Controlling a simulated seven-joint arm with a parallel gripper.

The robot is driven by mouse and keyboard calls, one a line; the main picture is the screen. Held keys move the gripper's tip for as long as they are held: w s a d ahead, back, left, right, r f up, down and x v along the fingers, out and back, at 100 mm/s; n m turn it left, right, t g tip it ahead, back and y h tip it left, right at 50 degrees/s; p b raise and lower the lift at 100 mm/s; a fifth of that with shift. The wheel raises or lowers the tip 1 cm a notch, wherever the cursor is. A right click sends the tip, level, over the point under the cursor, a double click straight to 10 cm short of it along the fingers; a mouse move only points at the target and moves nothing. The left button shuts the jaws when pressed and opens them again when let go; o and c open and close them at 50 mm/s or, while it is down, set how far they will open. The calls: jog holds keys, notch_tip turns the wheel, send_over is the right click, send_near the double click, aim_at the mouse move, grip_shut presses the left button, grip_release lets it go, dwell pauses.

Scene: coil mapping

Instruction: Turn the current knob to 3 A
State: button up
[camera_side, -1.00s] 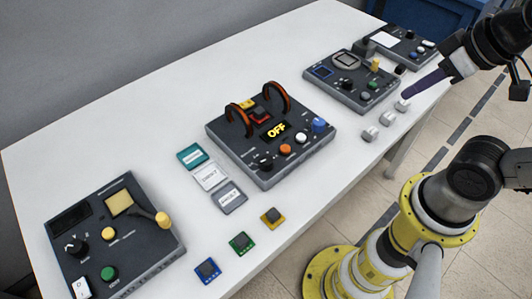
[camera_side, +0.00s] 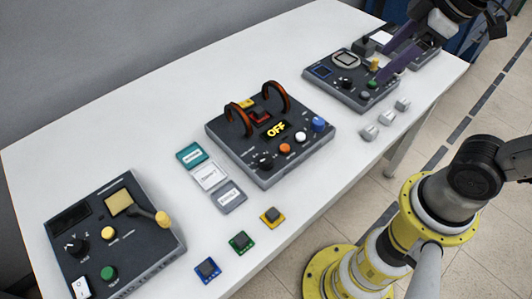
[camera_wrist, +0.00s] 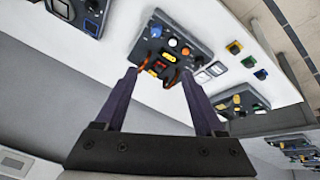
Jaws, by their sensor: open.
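The coil panel (camera_side: 235,148) is a dark box in the middle of the table with two orange-brown coils (camera_side: 238,118) and a yellow display reading OFF (camera_side: 276,130). A black knob (camera_side: 265,163) with small marks sits at its front left corner. It looks like the current knob, but its label and pointer are too small to read. My gripper (camera_side: 386,61) has purple fingers spread open and empty. It hangs above the far right panels, well away from the coil panel. In the wrist view, the coil panel (camera_wrist: 192,41) shows beyond the fingertips of my gripper (camera_wrist: 158,72).
Beside the black knob are an orange button (camera_side: 286,149), a white button (camera_side: 300,136) and a blue knob (camera_side: 319,125). Another panel (camera_side: 125,259) stands at the left, and one (camera_side: 330,84) at the right. Several small blocks and cards lie near the front edge. The table's back left is clear.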

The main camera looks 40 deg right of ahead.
jog(key=w+a+n+g, duration=0.2)
jog(key=w+a+n, duration=0.25)
jog(key=w, duration=0.25)
jog(key=n+g, duration=0.3)
jog(key=n, duration=0.2)
send_over(266, 159)
notch_tip(266, 159, down, 12)
jog(key=shift+m, duration=0.25)
notch_tip(266, 159, down, 13)
jog(key=shift+f, duration=0.2)
jog(key=shift+c, duration=0.3)
grip_shut()
